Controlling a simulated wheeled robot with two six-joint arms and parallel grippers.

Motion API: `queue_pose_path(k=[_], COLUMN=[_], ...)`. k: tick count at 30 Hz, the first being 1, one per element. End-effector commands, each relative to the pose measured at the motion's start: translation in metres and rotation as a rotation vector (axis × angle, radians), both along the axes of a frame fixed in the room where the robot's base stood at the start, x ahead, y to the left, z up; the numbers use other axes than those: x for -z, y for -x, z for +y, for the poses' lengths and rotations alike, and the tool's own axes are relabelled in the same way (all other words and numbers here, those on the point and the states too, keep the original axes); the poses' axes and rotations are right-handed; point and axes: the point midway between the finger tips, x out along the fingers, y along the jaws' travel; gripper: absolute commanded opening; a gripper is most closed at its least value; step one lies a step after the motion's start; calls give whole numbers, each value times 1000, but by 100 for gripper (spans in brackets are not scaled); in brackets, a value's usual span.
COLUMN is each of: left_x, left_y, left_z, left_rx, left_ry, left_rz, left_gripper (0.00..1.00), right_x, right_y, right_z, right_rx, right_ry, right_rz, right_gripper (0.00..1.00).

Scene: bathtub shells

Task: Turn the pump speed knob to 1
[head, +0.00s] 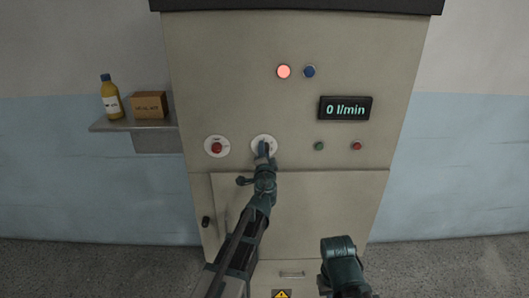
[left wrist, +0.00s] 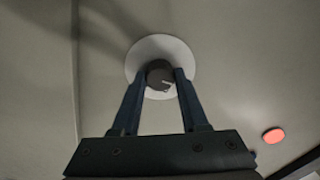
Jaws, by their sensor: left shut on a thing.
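The dark round knob (left wrist: 158,75) sits on a white round dial plate (left wrist: 152,47) on the cabinet front. My left gripper (head: 263,150) is at this plate in the head view and hides most of the knob there. In the left wrist view its two fingers stand on either side of the knob, shut on it. A pale pointer mark on the knob points toward the right finger in that view. The scale marks are too small to read. The display (head: 346,108) reads 0 l/min. My right gripper does not show, only part of my right arm at the bottom.
A red emergency-type button (head: 217,147) is left of the knob. A lit red lamp (head: 284,72) and a blue button (head: 309,72) are above. Small green (head: 319,146) and red (head: 356,146) buttons are to the right. A shelf (head: 140,124) holds a bottle (head: 111,100) and a box (head: 149,105).

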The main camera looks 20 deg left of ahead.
Motion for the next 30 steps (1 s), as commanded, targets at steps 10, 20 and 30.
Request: queue_pose_path(k=[10, 20, 30], left_x=[1, 1, 1], left_y=[2, 2, 1], left_z=[0, 0, 0], left_rx=[-1, 0, 0], left_ry=[52, 54, 51], left_rz=[-15, -14, -15], left_gripper=[0, 0, 74], right_x=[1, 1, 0], right_y=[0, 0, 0], right_z=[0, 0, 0], right_rx=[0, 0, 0], right_ry=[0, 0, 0], right_rz=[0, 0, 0], right_gripper=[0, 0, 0])
